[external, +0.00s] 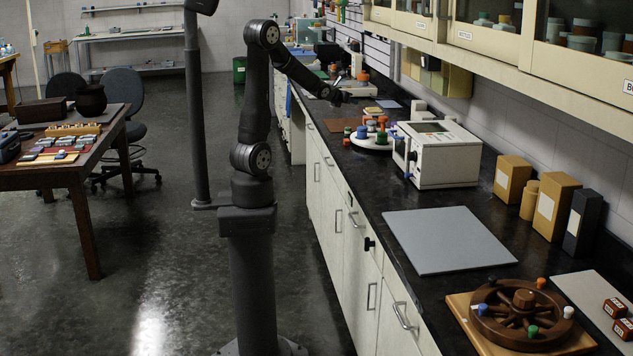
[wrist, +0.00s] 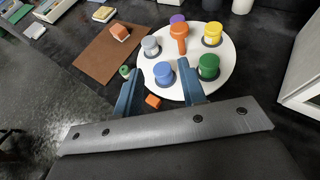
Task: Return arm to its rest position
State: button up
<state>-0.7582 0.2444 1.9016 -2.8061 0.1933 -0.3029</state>
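My gripper (external: 343,97) is at the end of my extended arm, over the far part of the black counter. In the wrist view its two blue fingers (wrist: 159,68) are spread apart, with nothing held between them. Below them is a round white tray (wrist: 228,62) with several coloured knobs on it: grey, purple, orange, yellow, blue and green. A small orange block (wrist: 153,101) shows between the fingers, apparently on the counter by the tray's edge. A small green piece (wrist: 124,71) lies just left of the tray.
A brown mat (wrist: 112,53) with an orange-and-white block (wrist: 119,32) lies beside the tray. A white instrument (external: 437,152) stands on the counter nearer the camera. A grey board (external: 448,240) and a wooden wheel (external: 521,318) are nearer still. Cabinets (external: 480,40) overhang the counter. The floor left of my base is open.

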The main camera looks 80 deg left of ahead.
jog(key=shift+m+h, duration=0.3)
jog(key=shift+h, duration=0.2)
jog(key=shift+s+d+r, duration=0.1)
jog(key=shift+d+r, duration=0.1)
jog(key=shift+d, duration=0.55)
jog(key=shift+s+d+r, duration=0.1)
jog(key=shift+d+r, duration=0.1)
jog(key=shift+d, duration=0.5)
jog(key=shift+s+d+r, duration=0.1)
jog(key=shift+d+r, duration=0.1)
jog(key=shift+d, duration=0.55)
jog(key=w+a+f, duration=0.4)
jog(key=a, duration=0.5)
jog(key=shift+w+a+y, duration=0.3)
jog(key=shift+a+y, duration=0.05)
jog(key=shift+y, duration=0.05)
jog(key=shift+d+r, duration=0.1)
